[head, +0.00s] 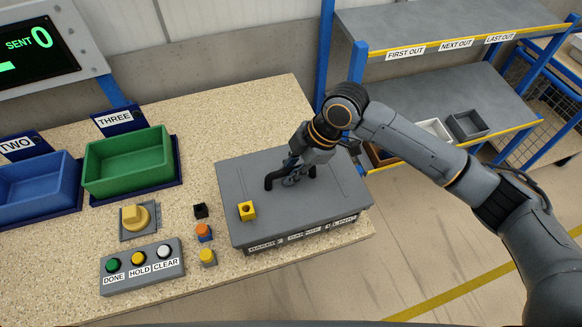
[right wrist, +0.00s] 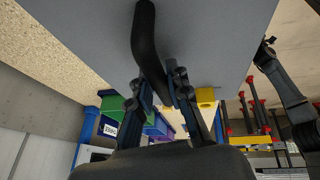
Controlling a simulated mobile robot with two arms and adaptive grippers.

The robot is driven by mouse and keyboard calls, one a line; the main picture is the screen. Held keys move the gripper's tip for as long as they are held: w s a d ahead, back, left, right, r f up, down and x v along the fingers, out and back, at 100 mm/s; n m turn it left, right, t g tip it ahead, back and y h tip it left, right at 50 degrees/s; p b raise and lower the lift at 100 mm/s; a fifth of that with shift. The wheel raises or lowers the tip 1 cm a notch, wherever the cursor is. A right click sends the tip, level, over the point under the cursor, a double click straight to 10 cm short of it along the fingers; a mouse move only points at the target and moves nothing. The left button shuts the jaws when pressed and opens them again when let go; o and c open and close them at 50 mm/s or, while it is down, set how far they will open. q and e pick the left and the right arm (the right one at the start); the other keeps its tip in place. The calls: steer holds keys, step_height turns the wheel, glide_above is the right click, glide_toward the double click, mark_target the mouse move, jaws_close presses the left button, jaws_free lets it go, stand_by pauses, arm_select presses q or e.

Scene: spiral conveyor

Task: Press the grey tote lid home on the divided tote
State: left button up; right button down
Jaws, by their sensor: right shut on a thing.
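The grey tote lid (head: 335,203) lies over the divided tote (head: 312,243), covering its inside. Only the tote's front wall with partly hidden labels shows below the lid's edge. I cannot tell whether the lid sits flush all round. My right gripper (head: 291,179) is shut on the lid's black handle (head: 268,183), pointing down from above. In the right wrist view the handle (right wrist: 149,40) runs between the fingers (right wrist: 163,92). A yellow block (head: 247,211) with a dark hole sits on the lid's left part; it also shows in the right wrist view (right wrist: 206,97). My left gripper is not seen.
Left of the tote stand small black (head: 200,211), orange-and-blue (head: 204,232) and yellow-and-grey (head: 207,257) pieces. A button box (head: 142,276), a yellow knob (head: 136,217), a green bin (head: 128,163) and a blue bin (head: 38,188) are farther left. A shelf rack (head: 440,95) stands at the back right.

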steer(key=c, duration=1.2)
jaws_free()
steer(key=v, duration=1.2)
